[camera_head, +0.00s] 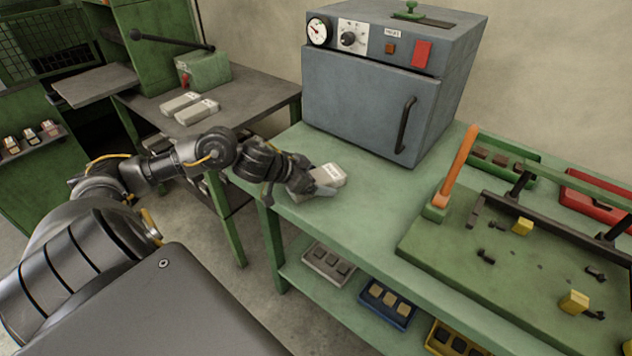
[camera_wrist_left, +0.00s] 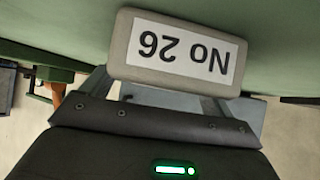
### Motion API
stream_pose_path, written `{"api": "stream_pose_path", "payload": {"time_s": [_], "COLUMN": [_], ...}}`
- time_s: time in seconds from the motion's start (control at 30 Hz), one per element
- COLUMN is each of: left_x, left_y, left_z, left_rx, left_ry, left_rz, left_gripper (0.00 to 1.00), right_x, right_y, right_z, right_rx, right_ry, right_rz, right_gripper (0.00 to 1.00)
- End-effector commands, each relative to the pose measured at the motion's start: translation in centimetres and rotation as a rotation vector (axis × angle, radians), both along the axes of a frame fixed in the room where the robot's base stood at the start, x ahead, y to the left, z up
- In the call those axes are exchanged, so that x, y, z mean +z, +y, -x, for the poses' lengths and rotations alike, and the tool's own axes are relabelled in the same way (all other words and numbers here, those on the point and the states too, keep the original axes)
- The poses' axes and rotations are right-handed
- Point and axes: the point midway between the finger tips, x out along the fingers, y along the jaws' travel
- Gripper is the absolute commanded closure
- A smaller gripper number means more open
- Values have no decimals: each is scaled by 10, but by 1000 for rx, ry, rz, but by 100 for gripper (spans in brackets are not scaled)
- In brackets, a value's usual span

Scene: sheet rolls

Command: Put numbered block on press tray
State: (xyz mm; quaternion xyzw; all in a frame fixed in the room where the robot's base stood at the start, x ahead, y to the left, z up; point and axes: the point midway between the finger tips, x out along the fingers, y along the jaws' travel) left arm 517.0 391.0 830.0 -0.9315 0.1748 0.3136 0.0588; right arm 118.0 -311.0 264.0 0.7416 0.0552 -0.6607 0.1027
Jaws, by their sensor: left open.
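A pale grey block (camera_head: 328,175) lies on the green bench at its left end, in front of the grey oven-like box. In the left wrist view the block (camera_wrist_left: 178,52) carries a white label reading "No 26", upside down in that picture. My left gripper (camera_head: 312,188) is open at the near left side of the block. In the wrist view its fingers reach to the block's edge, and the block hides part of them; I cannot tell whether they touch it. Nothing in view is clearly marked as the press tray. My right gripper is not in view.
The grey box (camera_head: 370,105) has a gauge, dial and closed door. A green board (camera_head: 480,270) with an orange lever (camera_head: 457,165) and yellow blocks lies at right. Two more pale blocks (camera_head: 196,111) lie on the dark table (camera_head: 255,95). Coloured trays (camera_head: 388,303) sit on the lower shelf.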

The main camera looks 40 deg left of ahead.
Motion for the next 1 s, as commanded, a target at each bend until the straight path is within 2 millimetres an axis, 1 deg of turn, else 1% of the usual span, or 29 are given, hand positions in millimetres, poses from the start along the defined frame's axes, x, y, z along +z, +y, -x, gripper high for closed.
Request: {"api": "stream_pose_path", "payload": {"time_s": [0.17, 0.2, 0.6, 0.67, 0.7, 0.87, 1.0], "left_x": [0, 0, 0, 1, 1, 1, 5], "left_y": [0, 0, 0, 0, 0, 0, 0], "left_z": [0, 0, 0, 0, 0, 0, 0], "left_rx": [0, 0, 0, 1, 1, 1, 0], "left_ry": [1, 1, 1, -2, -2, -1, -2], "left_rz": [0, 0, 0, 0, 0, 0, -1], "left_gripper": [13, 15, 68, 74, 79, 79, 79], "right_x": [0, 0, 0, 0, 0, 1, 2], "right_y": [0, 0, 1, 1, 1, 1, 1], "right_z": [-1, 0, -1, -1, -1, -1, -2], "right_rx": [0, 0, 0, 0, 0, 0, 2], "right_ry": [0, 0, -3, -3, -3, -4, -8], "right_rz": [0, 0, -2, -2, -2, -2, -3], "right_gripper": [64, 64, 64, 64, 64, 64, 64]}}
